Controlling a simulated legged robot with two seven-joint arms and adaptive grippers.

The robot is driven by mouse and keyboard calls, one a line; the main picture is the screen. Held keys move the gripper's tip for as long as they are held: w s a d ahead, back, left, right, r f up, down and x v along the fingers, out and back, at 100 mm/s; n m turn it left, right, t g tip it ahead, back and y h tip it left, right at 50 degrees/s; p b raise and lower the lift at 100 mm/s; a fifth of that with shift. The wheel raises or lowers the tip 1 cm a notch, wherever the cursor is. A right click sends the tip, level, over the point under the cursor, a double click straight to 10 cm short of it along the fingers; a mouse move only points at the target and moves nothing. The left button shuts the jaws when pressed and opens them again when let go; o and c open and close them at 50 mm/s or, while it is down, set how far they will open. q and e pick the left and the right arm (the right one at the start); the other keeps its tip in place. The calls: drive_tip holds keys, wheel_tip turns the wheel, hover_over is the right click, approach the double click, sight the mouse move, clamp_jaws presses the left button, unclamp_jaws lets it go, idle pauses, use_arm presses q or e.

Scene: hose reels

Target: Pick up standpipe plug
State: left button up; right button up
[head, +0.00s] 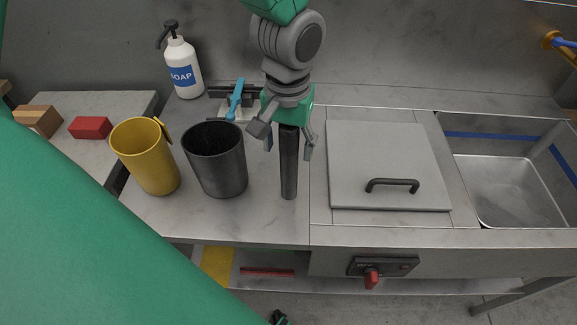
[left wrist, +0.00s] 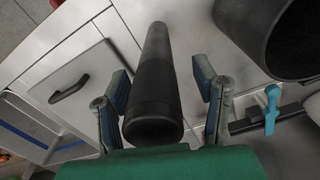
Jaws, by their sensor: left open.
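The standpipe plug (head: 289,178) is a dark, tall cylinder standing upright on the grey counter. My left gripper (head: 289,148) points down over it and is open. Its two fingers are on either side of the plug's upper part. In the left wrist view the plug (left wrist: 155,80) runs between the two open fingers (left wrist: 163,92), with gaps visible on both sides. The plug's top end is close to the palm. My right gripper is not clearly seen.
A dark grey cup (head: 217,160) and a yellow jug (head: 146,158) stand left of the plug. A soap bottle (head: 183,68) and a blue-handled fixture (head: 236,98) are behind. Right are a lidded panel with a handle (head: 390,184) and a sink basin (head: 508,190).

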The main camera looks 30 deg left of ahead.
use_arm(q)
drive_tip(key=shift+w+d+f, duration=0.1)
drive_tip(key=shift+f, duration=0.6)
drive_tip(key=shift+d+r, duration=0.1)
drive_tip(key=shift+d, duration=0.05)
clamp_jaws()
